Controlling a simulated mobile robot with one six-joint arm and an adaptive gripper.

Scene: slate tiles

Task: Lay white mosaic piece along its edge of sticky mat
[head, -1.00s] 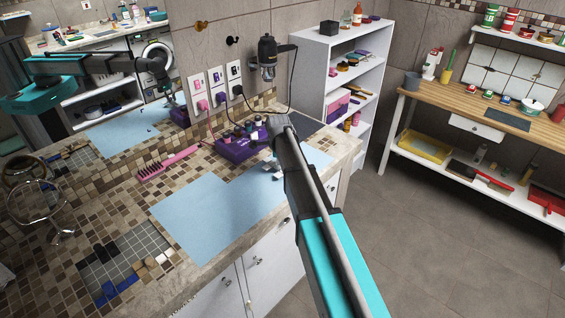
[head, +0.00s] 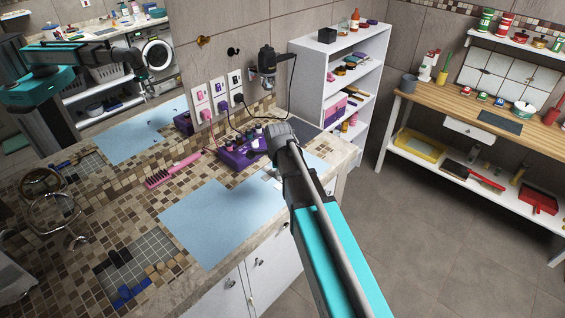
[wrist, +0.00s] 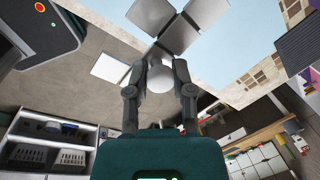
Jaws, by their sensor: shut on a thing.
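My gripper (wrist: 161,72) shows in the wrist view with its two fingers closed on a pale piece (wrist: 158,87), taken to be the white mosaic piece; the fingers partly cover it. In the head view my arm hides the gripper and the piece. Several pale grey-white tiles (wrist: 180,25) lie on a light blue sheet just beyond the fingertips; whether they touch cannot be told. Another white tile (wrist: 110,67) shows to the left.
The light blue sheet (head: 212,228) covers the counter's middle. A pink comb (head: 173,170) and a purple holder with bottles (head: 235,157) lie behind it. A round stand mirror (head: 48,212) stands left. A white shelf (head: 300,60) rises beyond the counter's far end.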

